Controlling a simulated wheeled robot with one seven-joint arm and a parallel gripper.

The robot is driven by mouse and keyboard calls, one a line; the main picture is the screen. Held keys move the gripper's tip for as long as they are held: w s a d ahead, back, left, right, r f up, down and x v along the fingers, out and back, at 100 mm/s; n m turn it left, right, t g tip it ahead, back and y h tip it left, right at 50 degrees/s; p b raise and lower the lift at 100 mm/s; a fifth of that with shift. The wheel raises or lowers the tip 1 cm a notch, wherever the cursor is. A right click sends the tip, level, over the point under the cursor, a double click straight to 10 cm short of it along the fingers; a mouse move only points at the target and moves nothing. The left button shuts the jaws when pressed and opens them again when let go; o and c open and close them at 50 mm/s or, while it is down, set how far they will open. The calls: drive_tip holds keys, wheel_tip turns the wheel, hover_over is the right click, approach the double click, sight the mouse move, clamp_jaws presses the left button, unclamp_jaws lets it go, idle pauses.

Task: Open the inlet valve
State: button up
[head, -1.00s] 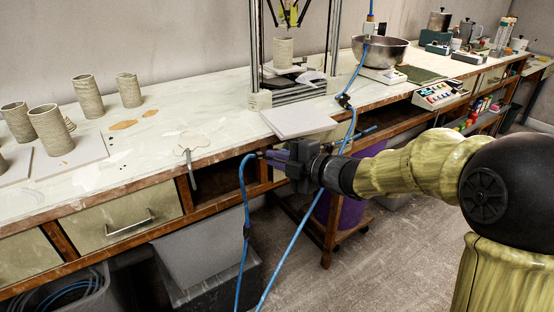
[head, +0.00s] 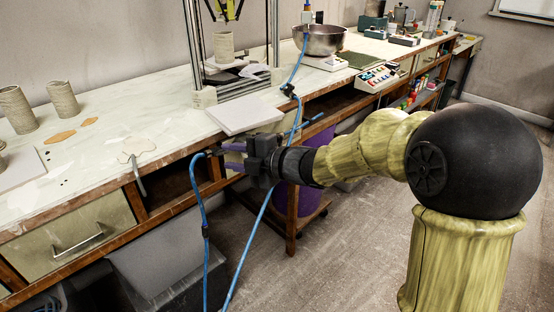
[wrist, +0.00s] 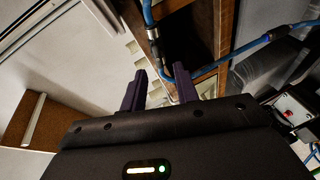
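I cannot tell for sure which part is the inlet valve. A blue hose (head: 248,240) with dark fittings runs along the bench front. One dark fitting (head: 289,90) is on the hose near the white slab, and another (head: 206,232) is on the hanging length at left. My gripper (head: 225,157) is open at the bench's front edge, with purple fingers pointing left. In the wrist view, the open gripper (wrist: 164,76) has the blue hose and a metal fitting (wrist: 152,33) just beyond its fingertips. Contact cannot be made out.
The bench (head: 180,133) carries a white slab (head: 243,116), clay cylinders (head: 62,98), a metal-framed printer (head: 272,38) and a steel bowl (head: 325,40). A purple bin (head: 310,195) stands under it. A dark open recess (head: 170,182) is behind my gripper. The floor at right is clear.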

drive_tip(key=p+v, duration=0.3)
drive_tip(key=v, duration=1.2)
drive_tip(key=shift+d, duration=0.1)
drive_tip(key=w+d+f+m+t+h, duration=0.45)
drive_tip(key=d+f+m+h, duration=0.35)
drive_tip(key=d+m+h, duration=0.6)
drive_tip(key=s+d+f+m+g, duration=0.2)
drive_tip(key=s+f+m+g, duration=0.7)
drive_tip(key=s+m, duration=0.65)
wheel_tip(320, 180, up, 31)
drive_tip(key=t+p, duration=0.1)
drive_tip(key=p, duration=3)
drive_tip(key=shift+s+n+p, duration=0.25)
drive_tip(key=shift+n+p, duration=0.1)
